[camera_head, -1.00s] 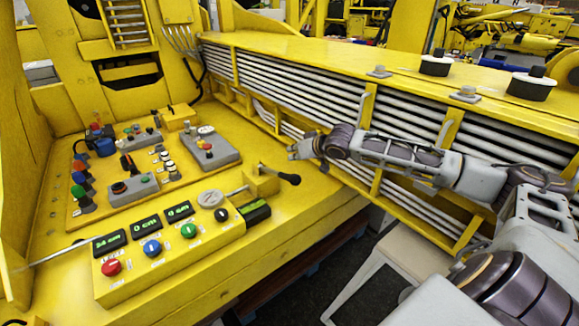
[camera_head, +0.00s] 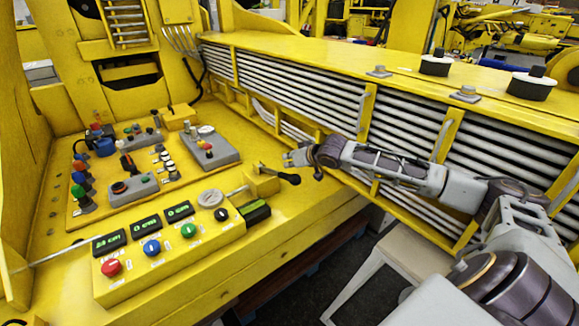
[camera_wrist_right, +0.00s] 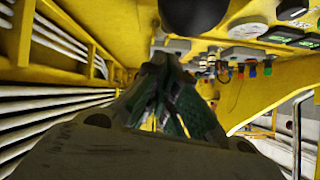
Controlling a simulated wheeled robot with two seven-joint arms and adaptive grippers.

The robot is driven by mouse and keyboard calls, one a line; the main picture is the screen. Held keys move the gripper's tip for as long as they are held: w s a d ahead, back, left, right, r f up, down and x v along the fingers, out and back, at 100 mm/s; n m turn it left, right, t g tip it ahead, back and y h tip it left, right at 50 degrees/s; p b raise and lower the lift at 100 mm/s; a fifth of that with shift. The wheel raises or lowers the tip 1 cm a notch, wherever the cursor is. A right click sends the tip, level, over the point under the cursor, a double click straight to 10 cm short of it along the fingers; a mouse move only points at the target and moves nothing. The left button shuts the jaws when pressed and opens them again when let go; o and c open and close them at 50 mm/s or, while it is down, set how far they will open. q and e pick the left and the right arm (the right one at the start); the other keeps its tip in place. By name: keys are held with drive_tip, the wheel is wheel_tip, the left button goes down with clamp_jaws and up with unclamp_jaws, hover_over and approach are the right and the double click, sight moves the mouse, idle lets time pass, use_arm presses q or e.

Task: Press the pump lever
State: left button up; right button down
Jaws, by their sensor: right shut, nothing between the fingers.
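The pump lever (camera_head: 290,179) is a short dark rod with a black knob, sticking out to the right from a small yellow block (camera_head: 262,184) on the yellow console. My right gripper (camera_head: 290,158) is shut and empty, just above and behind the knob in the head view. Whether it touches the lever cannot be told. In the right wrist view, the closed fingers (camera_wrist_right: 168,85) show in the middle, and a dark round knob (camera_wrist_right: 194,14), apparently the lever's, is at the top edge. My left gripper is out of view.
A button box (camera_head: 170,262) with small green displays stands in front of the lever. Grey control boxes (camera_head: 208,150) and several coloured knobs sit farther left. The yellow boom (camera_head: 300,60) with white pipes runs close behind my right arm. A pale stool-like seat (camera_head: 405,258) stands below it.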

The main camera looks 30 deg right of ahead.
drive_tip(key=shift+s+a+f+b, duration=0.1)
drive_tip(key=shift+s+f+b, duration=0.15)
drive_tip(key=shift+f+b, duration=0.5)
drive_tip(key=shift+f, duration=0.2)
